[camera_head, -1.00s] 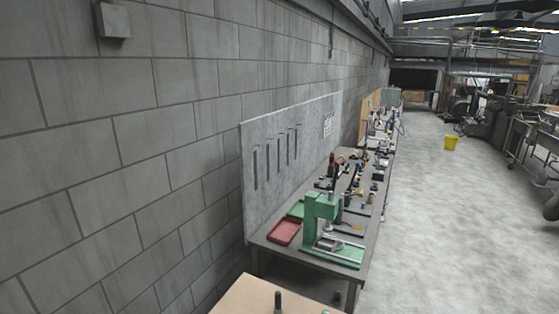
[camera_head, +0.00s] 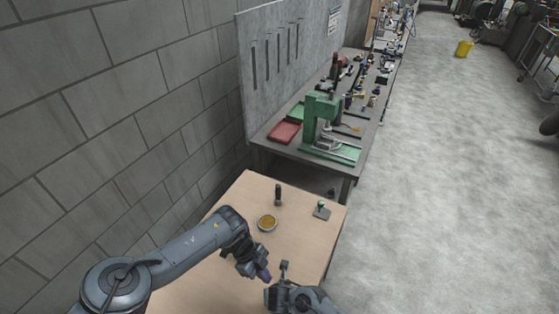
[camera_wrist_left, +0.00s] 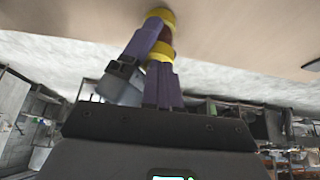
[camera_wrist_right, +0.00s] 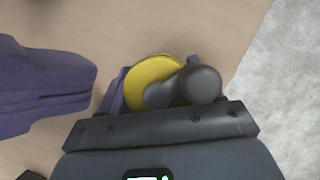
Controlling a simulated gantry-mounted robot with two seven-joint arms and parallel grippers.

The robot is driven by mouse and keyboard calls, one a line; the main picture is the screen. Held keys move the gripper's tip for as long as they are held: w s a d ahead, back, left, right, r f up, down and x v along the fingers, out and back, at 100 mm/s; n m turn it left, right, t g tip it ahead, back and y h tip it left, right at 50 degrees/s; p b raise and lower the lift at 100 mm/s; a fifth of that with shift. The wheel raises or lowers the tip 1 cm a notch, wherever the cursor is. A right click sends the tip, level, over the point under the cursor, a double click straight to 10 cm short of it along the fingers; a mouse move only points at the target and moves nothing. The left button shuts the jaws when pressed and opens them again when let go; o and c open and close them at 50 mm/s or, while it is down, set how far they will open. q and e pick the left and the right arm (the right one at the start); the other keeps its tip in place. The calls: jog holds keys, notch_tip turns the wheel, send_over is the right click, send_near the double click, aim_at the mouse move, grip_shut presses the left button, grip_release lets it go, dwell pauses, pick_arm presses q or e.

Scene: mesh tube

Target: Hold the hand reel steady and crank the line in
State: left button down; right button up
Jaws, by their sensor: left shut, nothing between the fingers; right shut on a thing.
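The hand reel shows in the right wrist view as a yellow disc (camera_wrist_right: 150,82) with a grey crank and round grey knob (camera_wrist_right: 199,84). In the left wrist view its yellow flanges (camera_wrist_left: 161,49) sit either side of a dark red middle. My right gripper (camera_head: 283,284) is shut on the reel, its purple fingers on both sides of it. My left gripper (camera_head: 265,275) is shut and empty, just left of the right gripper. Its purple fingers also show beside the reel in the right wrist view (camera_wrist_right: 50,85). In the left wrist view they overlap the reel; I cannot tell whether they touch.
The wooden table (camera_head: 237,207) carries a round amber-filled dish (camera_head: 267,223), an upright dark handle (camera_head: 278,195) and a small stand with a green top (camera_head: 321,209). Behind it is a workbench with a green press (camera_head: 318,125). A block wall is left; open floor is right.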

pick_arm(q)
jog(key=shift+w+a+r, duration=0.1)
jog(key=shift+w+a, duration=0.2)
jog(key=shift+w, duration=0.05)
dwell(0.6)
notch_tip(320, 180, up, 6)
jog(key=shift+f, duration=0.1)
dwell(0.5)
pick_arm(e)
jog(key=o, duration=1.2)
jog(key=shift+r, duration=0.1)
